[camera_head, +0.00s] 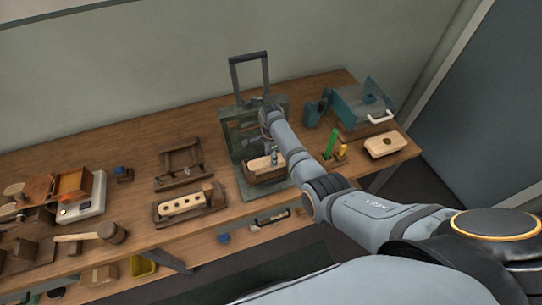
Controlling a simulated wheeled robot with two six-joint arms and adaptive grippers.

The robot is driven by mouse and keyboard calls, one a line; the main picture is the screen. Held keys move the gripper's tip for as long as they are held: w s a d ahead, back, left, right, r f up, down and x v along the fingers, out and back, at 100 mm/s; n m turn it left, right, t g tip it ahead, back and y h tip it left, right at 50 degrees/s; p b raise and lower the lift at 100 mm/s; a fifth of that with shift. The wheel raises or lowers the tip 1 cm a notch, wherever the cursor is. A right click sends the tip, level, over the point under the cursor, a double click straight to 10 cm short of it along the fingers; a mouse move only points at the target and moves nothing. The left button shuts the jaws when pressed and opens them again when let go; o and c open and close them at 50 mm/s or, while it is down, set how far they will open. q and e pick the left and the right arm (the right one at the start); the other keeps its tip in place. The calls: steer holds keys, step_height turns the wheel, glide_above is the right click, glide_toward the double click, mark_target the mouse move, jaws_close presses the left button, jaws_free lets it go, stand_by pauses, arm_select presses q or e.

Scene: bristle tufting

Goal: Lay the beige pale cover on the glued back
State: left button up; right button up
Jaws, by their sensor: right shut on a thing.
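My right arm reaches in from the right, and its gripper (273,158) points down at the green-grey press stand (237,128). It is shut on a beige pale piece, apparently the cover (258,165), at the dark wooden holder (262,178) at the stand's foot. The glued back is not clearly distinguishable; it may be hidden under the cover. I cannot tell whether the cover touches anything below it. My left gripper is not in view.
A pale block with a drilled row of holes (186,204) lies in a wooden tray at centre left. Another pale block (385,145) lies at the right. A teal box (360,107), a mallet (108,233) and a scale (84,208) stand on the bench.

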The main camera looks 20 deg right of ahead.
steer(key=shift+f, duration=0.15)
steer(key=o, duration=1.6)
step_height(320, 180, up, 8)
steer(key=p, duration=0.8)
